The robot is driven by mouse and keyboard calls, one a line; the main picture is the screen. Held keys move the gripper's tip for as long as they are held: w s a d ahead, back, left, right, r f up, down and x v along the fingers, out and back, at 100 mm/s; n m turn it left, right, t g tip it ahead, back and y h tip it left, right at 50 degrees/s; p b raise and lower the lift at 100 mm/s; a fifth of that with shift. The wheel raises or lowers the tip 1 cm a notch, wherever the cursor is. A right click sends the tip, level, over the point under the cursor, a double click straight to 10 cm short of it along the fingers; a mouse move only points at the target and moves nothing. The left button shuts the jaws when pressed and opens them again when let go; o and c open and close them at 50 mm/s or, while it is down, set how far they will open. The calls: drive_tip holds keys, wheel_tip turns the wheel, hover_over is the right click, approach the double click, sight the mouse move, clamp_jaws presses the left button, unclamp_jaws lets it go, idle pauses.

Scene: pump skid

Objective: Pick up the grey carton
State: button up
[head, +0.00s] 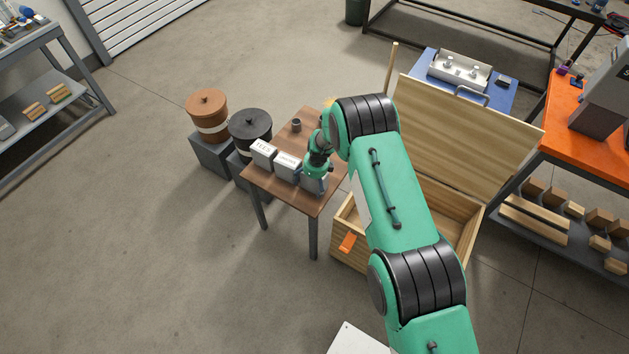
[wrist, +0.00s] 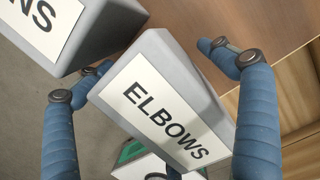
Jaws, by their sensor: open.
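In the wrist view a light grey carton labelled ELBOWS (wrist: 175,95) stands between the blue fingers of my gripper (wrist: 152,66). The fingers are open, one on each side of it. I cannot tell whether either touches it. A second grey carton (wrist: 85,28), its label ending in NS, is at the upper left, close to the left finger. In the head view my gripper (head: 314,180) is low over the front right part of the small brown table (head: 305,203), partly hiding the carton below it. Two pale labelled cartons (head: 263,153) (head: 287,166) stand to its left.
A green and white object (wrist: 140,162) shows at the bottom of the wrist view. A dark cup (head: 296,125) stands at the table's back. An open wooden chest (head: 345,225) is at the right, and two lidded pots (head: 207,105) (head: 250,125) are at the left.

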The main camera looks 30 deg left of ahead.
drive_tip(key=shift+f, duration=0.1)
idle(0.4)
drive_tip(key=c, duration=1.6)
drive_tip(key=shift+c, duration=0.2)
drive_tip(key=shift+w+r+p, duration=0.1)
drive_tip(key=shift+r+p, duration=0.2)
drive_tip(key=shift+r, duration=0.25)
wheel_tip(320, 180, up, 3)
drive_tip(key=shift+f, duration=0.1)
drive_tip(key=s+d+r+p, duration=0.1)
drive_tip(key=s+d, duration=1)
drive_tip(key=shift+s+d+r, duration=0.15)
drive_tip(key=shift+d+r, duration=0.05)
drive_tip(key=shift+r, duration=0.1)
